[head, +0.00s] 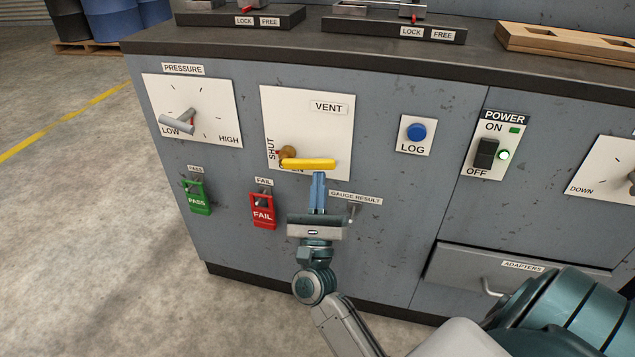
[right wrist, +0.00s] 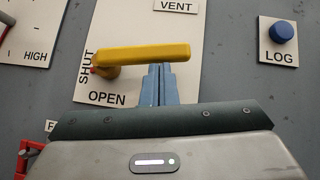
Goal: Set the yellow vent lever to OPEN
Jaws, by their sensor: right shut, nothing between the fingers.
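The yellow vent lever (head: 308,164) sits on the white VENT plate (head: 330,125) on the cabinet front. Its pivot is at the lever's left end, and the arm points right, roughly level. The SHUT label stands beside the pivot, and the OPEN label is below it, partly covered by the lever in the head view. My right gripper (head: 318,180) is shut and empty, with its blue fingertips just below the lever's right half. In the right wrist view the fingertips (right wrist: 158,72) overlap the lever's lower edge (right wrist: 150,53); I cannot tell whether they touch. My left gripper is not seen.
The blue LOG button (head: 416,132) and POWER switch (head: 486,153) are farther right. A drawer handle (head: 492,288) protrudes below.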

